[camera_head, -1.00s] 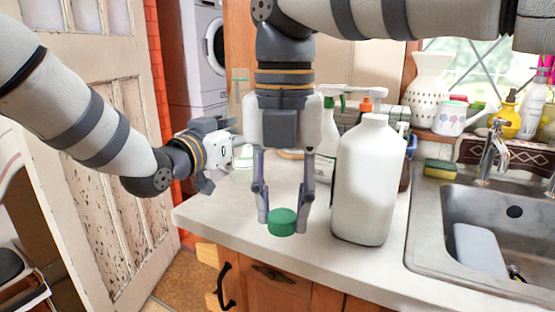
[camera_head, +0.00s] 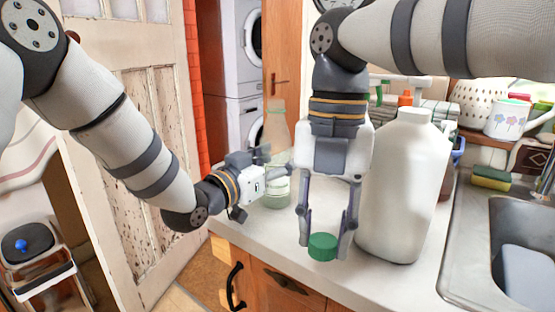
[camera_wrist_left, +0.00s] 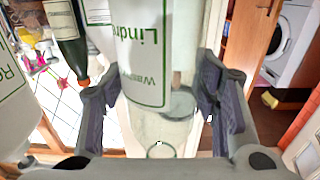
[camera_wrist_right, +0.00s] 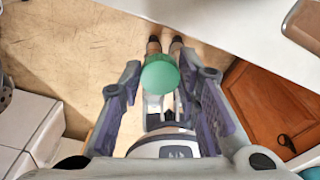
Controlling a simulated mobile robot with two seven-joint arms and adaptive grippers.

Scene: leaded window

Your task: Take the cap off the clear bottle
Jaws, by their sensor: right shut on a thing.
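The clear bottle (camera_head: 277,140) stands at the left end of the counter, and no cap shows on its top. Its white label with green lettering fills the middle of the left wrist view (camera_wrist_left: 140,45). My left gripper (camera_head: 272,168) is at the bottle. Its fingers stand apart on either side of the bottle in the left wrist view, with no clear sign of a squeeze. My right gripper (camera_head: 325,238) points down and is shut on a green cap (camera_head: 322,247), which it holds near the counter's front edge. The cap also shows in the right wrist view (camera_wrist_right: 160,74).
A large white jug (camera_head: 400,190) stands just right of my right gripper. Spray bottles stand behind it. The sink (camera_head: 495,225) and a sponge (camera_head: 491,178) are at the right. A worn door (camera_head: 140,110) is at the left. In the right wrist view, floor lies below the cap.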

